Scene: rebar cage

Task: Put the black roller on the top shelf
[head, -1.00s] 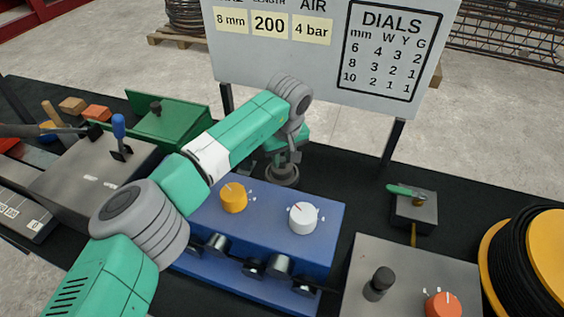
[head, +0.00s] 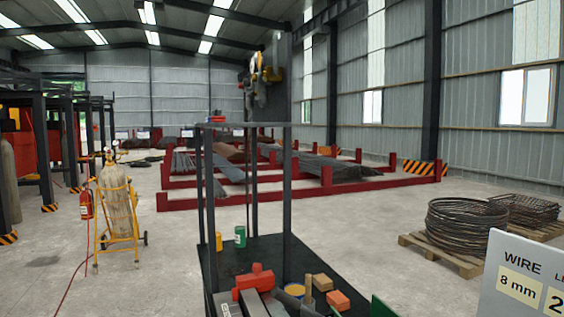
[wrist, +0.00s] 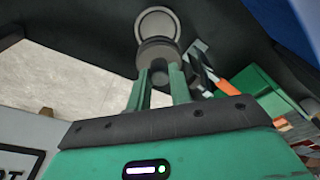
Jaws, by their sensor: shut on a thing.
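My gripper (wrist: 157,80) shows only in the wrist view. Its two green fingers are shut on a dark grey round piece, which appears to be the black roller (wrist: 158,56). A pale grey ring with a darker disc (wrist: 158,23) is just beyond the roller; whether it is part of it I cannot tell. The fingers hide part of the roller. In the head view the top shelf (head: 262,125) is a thin plate on tall dark posts, at the far end of the bench. Small red and dark items (head: 216,119) sit on its left part.
Below the shelf, a black bench top (head: 262,250) holds a green can (head: 240,237), a yellow bottle (head: 219,241) and a red-topped tool (head: 255,280). Brick-coloured blocks (head: 338,300) lie nearer. A dark panel with tools (head: 268,75) rises above the shelf. A sign board (head: 520,270) stands right.

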